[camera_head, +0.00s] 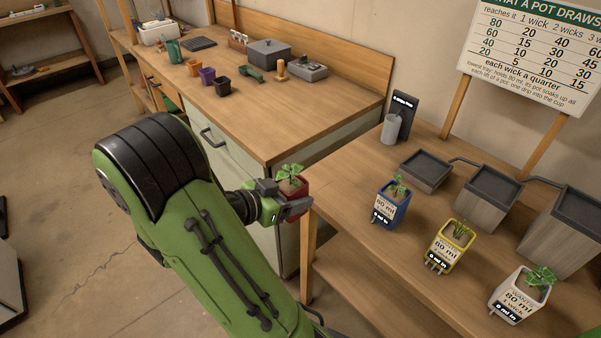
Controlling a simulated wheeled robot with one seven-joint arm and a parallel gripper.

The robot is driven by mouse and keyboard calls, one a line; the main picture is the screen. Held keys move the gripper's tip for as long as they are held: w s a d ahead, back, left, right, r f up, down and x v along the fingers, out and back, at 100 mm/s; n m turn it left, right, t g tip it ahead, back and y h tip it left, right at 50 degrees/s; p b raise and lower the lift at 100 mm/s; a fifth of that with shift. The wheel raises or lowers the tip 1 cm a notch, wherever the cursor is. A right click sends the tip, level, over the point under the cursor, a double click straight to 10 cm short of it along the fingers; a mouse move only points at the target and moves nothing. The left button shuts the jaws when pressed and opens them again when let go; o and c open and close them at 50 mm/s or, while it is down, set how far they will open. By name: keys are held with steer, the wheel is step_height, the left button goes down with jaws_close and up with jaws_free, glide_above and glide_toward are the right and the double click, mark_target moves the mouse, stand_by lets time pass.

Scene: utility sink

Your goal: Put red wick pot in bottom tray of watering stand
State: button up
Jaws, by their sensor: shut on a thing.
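My gripper (293,209) is shut on the red wick pot (291,189), which holds a green seedling. The pot is upright near the left edge of the right-hand bench, and the fingers hide part of it. The watering stand is a row of stepped grey trays on that bench. The lowest tray (425,172) is at the left end, apart from my gripper and to its right. The middle tray (489,186) and the tallest tray (578,212) rise to the right. The dark tops of all three look empty.
A blue pot (391,207), a yellow pot (444,248) and a white pot (520,296), all planted, stand in front of the trays. A grey cup (390,129) and dark display (405,112) stand behind the lowest tray. Bench surface (345,185) left of the blue pot is clear.

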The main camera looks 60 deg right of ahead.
steer(key=shift+a, duration=0.2)
steer(key=shift+w, duration=0.1)
steer(key=w+a+f+n+t, duration=0.25)
steer(key=w+n+t, duration=0.2)
steer(key=w, duration=0.45)
steer(key=w+a+f+n+t, duration=0.2)
steer(key=w+a+n+t, duration=0.2)
steer(key=w+t, duration=0.3)
steer(key=w+a+f+n+t+y, duration=0.3)
steer(key=w+a+n+y, duration=0.1)
steer(key=a, duration=0.7)
steer(key=w+a+f+n+t+y, duration=0.3)
steer(key=w+a+n, duration=0.3)
steer(key=a, duration=0.5)
steer(key=shift+w+f+n+t+y, duration=0.35)
steer(key=shift+w+y, duration=0.45)
steer(key=shift+w, duration=0.3)
steer(key=shift+r, duration=0.15)
